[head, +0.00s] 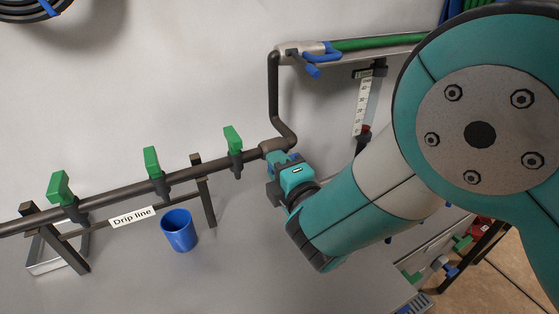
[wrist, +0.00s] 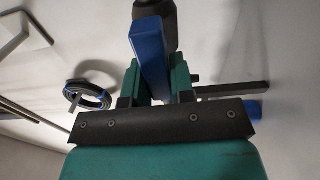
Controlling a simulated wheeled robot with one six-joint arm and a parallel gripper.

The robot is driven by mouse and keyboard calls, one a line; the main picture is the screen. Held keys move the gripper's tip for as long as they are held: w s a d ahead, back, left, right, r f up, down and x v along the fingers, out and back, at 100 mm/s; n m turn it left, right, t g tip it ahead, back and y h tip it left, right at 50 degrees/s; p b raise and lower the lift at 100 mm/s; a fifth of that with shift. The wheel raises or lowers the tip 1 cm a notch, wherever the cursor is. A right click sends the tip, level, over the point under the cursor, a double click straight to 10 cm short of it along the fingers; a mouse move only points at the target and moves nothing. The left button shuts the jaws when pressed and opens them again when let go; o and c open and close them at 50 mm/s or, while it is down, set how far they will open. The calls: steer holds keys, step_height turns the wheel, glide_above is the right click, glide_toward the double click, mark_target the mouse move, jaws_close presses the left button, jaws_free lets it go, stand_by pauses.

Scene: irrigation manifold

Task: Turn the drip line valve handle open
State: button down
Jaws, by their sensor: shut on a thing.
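The drip line is a dark pipe (head: 115,190) running along the left of the head view, with a "Drip line" label (head: 131,217) below it. A blue handle (wrist: 150,48) stands between my gripper's teal fingers in the wrist view, below a dark pipe part (wrist: 157,10). My gripper (head: 279,168) is shut on this handle, at the pipe's right end near the elbow. In the head view the gripper mostly hides the handle, with only a bit of blue showing. The handle's exact angle to the pipe is hard to tell.
Several green-handled valves, such as this one (head: 151,161), stand along the pipe. A blue cup (head: 179,231) stands below it. Another blue handle (head: 312,70) is on the upper pipe by a green hose (head: 375,42). A gauge (head: 361,106) hangs at right. A black coil (wrist: 87,95) shows left.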

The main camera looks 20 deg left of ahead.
steer(key=c, duration=1.9)
jaws_free()
steer(key=shift+f, duration=0.1)
steer(key=o, duration=0.9)
steer(key=shift+s+d+f+b, duration=0.2)
steer(key=shift+s+d+b, duration=0.15)
steer(key=shift+b, duration=0.6)
steer(key=b+v, duration=1.6)
steer(key=b, duration=0.1)
steer(key=shift+s+d+r, duration=0.2)
